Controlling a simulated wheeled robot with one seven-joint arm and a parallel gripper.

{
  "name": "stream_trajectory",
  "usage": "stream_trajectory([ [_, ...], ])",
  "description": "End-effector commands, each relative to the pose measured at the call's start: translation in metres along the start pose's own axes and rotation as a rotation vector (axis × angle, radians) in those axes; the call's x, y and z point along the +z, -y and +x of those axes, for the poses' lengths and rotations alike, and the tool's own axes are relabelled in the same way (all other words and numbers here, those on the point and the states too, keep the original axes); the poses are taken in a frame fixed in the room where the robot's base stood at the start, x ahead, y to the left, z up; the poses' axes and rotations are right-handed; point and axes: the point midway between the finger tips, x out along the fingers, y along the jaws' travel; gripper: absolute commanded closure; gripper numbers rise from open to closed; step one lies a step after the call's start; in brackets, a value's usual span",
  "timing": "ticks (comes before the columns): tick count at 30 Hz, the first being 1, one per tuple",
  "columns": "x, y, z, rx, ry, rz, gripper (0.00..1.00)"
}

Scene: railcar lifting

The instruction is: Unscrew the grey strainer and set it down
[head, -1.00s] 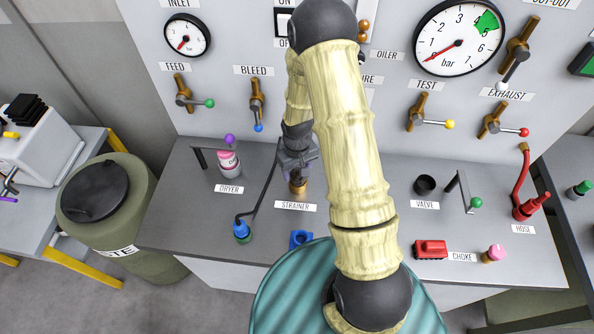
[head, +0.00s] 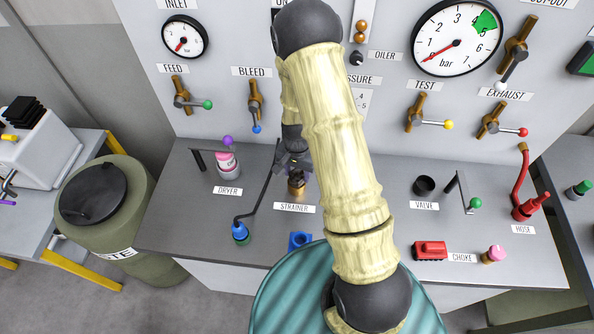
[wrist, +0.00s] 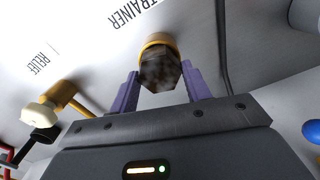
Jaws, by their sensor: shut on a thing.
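The strainer (wrist: 158,72) is a dark grey, mottled, faceted piece between the two purple fingers of my gripper (wrist: 160,84) in the wrist view. A brass ring (wrist: 157,40) sits around its far end. In the head view the strainer (head: 297,181) is a small dark piece above the brass fitting (head: 296,195), behind the STRAINER label. My gripper (head: 295,163) points down onto it and is shut on it. The strainer appears to touch the brass fitting, but I cannot tell whether the threads still hold.
The pink-topped dryer (head: 227,165) stands left of the strainer, with a bent dark rod and blue cap (head: 241,229) nearer. A blue block (head: 300,240) lies at the front edge. Right of my arm are a black valve cup (head: 424,186) and a red block (head: 430,250). Bare bench lies between.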

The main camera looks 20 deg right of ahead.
Motion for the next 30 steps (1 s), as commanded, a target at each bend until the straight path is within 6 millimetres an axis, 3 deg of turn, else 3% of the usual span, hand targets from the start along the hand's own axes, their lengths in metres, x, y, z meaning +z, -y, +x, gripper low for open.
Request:
stream_trajectory([
  [5, -0.0018, 0.0067, -0.0010, -0.012, -0.011, -0.163, 0.76],
  [24, -0.0044, 0.0059, -0.0053, -0.006, -0.022, -1.256, 0.76],
  [30, -0.0039, 0.0057, -0.0058, -0.003, -0.020, -1.284, 0.76],
])
